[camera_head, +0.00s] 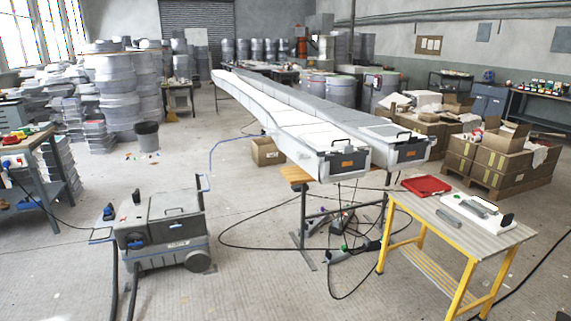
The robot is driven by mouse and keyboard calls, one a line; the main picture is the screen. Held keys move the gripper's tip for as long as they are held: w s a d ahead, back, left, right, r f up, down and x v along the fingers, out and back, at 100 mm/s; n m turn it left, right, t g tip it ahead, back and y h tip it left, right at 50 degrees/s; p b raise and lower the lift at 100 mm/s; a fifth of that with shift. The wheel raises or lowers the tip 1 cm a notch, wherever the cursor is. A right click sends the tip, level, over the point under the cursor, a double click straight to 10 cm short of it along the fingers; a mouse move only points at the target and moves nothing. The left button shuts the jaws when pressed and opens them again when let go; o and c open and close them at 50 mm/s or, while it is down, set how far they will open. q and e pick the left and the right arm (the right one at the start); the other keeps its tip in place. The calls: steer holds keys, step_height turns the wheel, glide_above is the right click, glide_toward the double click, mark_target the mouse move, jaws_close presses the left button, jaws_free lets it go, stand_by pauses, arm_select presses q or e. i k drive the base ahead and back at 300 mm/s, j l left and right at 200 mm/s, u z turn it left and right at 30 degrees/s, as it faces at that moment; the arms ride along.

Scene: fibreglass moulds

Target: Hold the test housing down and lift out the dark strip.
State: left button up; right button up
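A white housing (490,222) lies on the small yellow-legged table at the right. A thin dark strip (474,208) seems to lie along it, but it is too small to tell how it sits. A black upright piece (507,219) stands at the housing's right end. A grey bar (458,223) lies along the housing's near left side; I cannot tell whether it touches it. Neither of my grippers is in view.
A red tray (426,185) lies at the table's (455,245) back left. Two long white moulds (300,140) stand behind. A grey wheeled machine (165,230) and trailing cables (262,249) occupy the floor left of the table. Cardboard boxes (500,160) stand behind right.

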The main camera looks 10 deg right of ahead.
mark_target(468, 205)
steer(key=i+l+z, duration=0.2)
steer(key=i+z, duration=0.25)
steer(key=i, duration=0.2)
steer(key=i+z, duration=0.45)
steer(key=i, duration=0.25)
steer(key=i+j+z, duration=0.45)
steer(key=i, duration=0.2)
steer(key=l, duration=0.1)
